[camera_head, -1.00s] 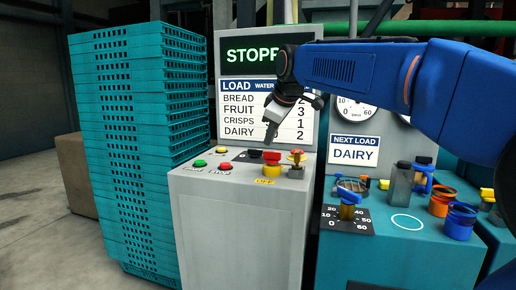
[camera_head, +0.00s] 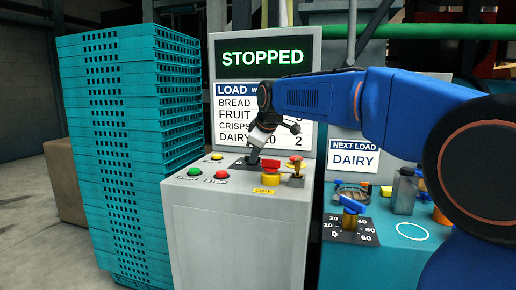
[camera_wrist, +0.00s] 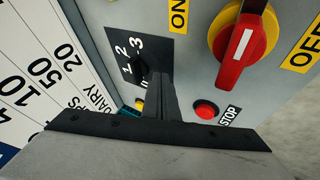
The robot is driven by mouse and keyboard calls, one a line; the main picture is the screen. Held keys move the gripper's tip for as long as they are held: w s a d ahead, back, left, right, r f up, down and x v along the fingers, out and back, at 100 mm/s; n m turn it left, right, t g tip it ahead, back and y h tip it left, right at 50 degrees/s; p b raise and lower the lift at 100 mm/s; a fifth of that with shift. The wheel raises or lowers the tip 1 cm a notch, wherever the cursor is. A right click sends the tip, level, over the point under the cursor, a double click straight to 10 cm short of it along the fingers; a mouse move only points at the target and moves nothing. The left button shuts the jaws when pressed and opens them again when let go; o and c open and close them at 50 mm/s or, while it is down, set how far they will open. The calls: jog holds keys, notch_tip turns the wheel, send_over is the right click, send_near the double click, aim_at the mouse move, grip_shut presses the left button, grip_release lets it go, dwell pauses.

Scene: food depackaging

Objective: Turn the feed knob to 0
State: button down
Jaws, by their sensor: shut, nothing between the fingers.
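In the head view, my gripper (camera_head: 253,158) points down at the black plate on the grey cabinet top (camera_head: 228,187), and the knob is hidden behind the fingertips.
A red-on-yellow ON/OFF switch (camera_wrist: 236,48) and a red STOP button (camera_wrist: 206,109) are close by. Green (camera_head: 195,171) and yellow (camera_head: 217,156) buttons and a red-topped brass part (camera_head: 296,167) share the cabinet top. The screen (camera_head: 262,57) reads STOPPED. Teal crates (camera_head: 130,150) stand left.

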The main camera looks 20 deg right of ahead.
aim_at(259, 159)
jog(key=w, duration=0.1)
jog(key=w+d+f, duration=0.1)
jog(key=w, duration=0.1)
jog(key=shift+d, duration=0.15)
jog(key=shift+w+d, duration=0.3)
jog(key=shift+w, duration=0.25)
jog(key=shift+d+n+y, duration=0.3)
jog(key=shift+n+y, duration=0.1)
jog(key=shift+n, duration=0.2)
jog(key=shift+w+d+n+g+y, duration=0.3)
jog(key=shift+d+n+y, duration=0.25)
jog(key=shift+n, duration=0.45)
jog(key=shift+w+d+n+g+y, duration=0.2)
jog(key=shift+n+y, duration=0.15)
jog(key=shift+n, duration=0.25)
jog(key=shift+w+d+n+g+y, duration=0.1)
jog(key=shift+n+g+y, duration=0.15)
jog(key=shift+n, duration=0.35)
jog(key=n+g, duration=0.1)
jog(key=w+d+n+y, duration=0.1)
jog(key=n, duration=0.1)
jog(key=n+g+y, duration=0.1)
jog(key=n, duration=0.1)
jog(key=shift+w+d+g+y, duration=0.15)
jog(key=shift+w+g+y, duration=0.1)
jog(key=shift+w+g, duration=0.1)
jog(key=shift+w+d, duration=0.15)
jog(key=shift+w, duration=0.6)
